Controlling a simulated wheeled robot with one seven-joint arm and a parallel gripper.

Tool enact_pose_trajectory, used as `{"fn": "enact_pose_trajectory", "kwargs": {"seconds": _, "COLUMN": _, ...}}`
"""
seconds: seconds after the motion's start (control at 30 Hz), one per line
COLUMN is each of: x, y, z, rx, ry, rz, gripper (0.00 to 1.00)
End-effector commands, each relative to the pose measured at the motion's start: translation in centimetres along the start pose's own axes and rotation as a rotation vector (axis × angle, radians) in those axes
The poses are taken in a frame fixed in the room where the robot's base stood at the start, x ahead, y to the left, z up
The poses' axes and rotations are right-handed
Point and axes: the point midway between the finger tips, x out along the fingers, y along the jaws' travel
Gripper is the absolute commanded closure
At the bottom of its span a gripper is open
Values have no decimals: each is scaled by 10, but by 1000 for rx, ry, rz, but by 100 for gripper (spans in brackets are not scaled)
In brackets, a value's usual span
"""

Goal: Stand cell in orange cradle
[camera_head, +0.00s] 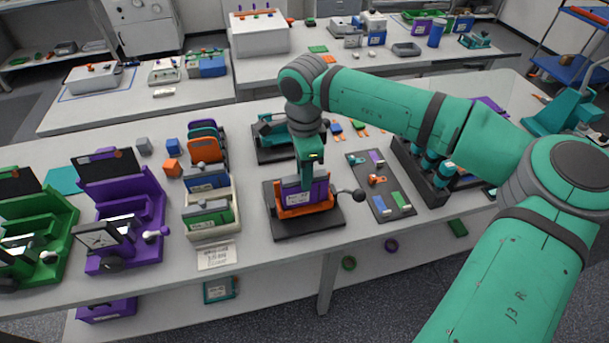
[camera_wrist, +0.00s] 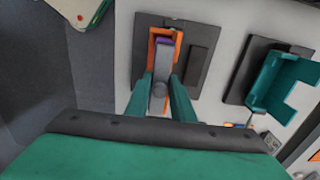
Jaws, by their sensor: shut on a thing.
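A purple cell (camera_head: 297,197) with a white label stands upright in the orange cradle (camera_head: 307,211), which sits on a dark base plate (camera_head: 327,222) near the front of the bench. My gripper (camera_head: 308,179) is directly above the cradle and shut on the top of the cell. In the wrist view my gripper (camera_wrist: 161,98) has its two green fingers on either side of the cell's grey top (camera_wrist: 161,66). The orange cradle (camera_wrist: 178,45) frames the cell there. Whether the cell touches the cradle's floor is hidden.
A teal cradle (camera_head: 270,131) stands just behind. A rack of cells (camera_head: 206,190) is on the left, beyond it a purple fixture (camera_head: 125,215). A dark tray (camera_head: 382,186) with small parts lies right. A lever with a dark knob (camera_head: 358,195) sticks out right.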

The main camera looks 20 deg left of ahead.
Motion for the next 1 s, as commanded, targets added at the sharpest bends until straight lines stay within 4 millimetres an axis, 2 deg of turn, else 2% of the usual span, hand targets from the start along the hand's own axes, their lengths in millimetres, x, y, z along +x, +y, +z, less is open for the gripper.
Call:
{"fn": "enact_pose_trajectory", "kwargs": {"seconds": 0.1, "x": 7, "y": 0, "z": 0, "rx": 0, "ry": 0, "rz": -2, "gripper": 100}}
{"fn": "enact_pose_trajectory", "kwargs": {"seconds": 0.47, "x": 10, "y": -1, "z": 4, "rx": -6, "ry": 1, "rz": -1, "gripper": 100}}
{"fn": "enact_pose_trajectory", "kwargs": {"seconds": 0.5, "x": 10, "y": -1, "z": 3, "rx": -5, "ry": 1, "rz": 0, "gripper": 71}}
{"fn": "enact_pose_trajectory", "kwargs": {"seconds": 0.57, "x": 10, "y": 0, "z": 2, "rx": -3, "ry": 1, "rz": 0, "gripper": 60}}
{"fn": "enact_pose_trajectory", "kwargs": {"seconds": 0.87, "x": 9, "y": 0, "z": -1, "rx": 2, "ry": 1, "rz": -1, "gripper": 60}}
{"fn": "enact_pose_trajectory", "kwargs": {"seconds": 1.0, "x": -1, "y": 0, "z": -1, "rx": 3, "ry": 2, "rz": -2, "gripper": 60}}
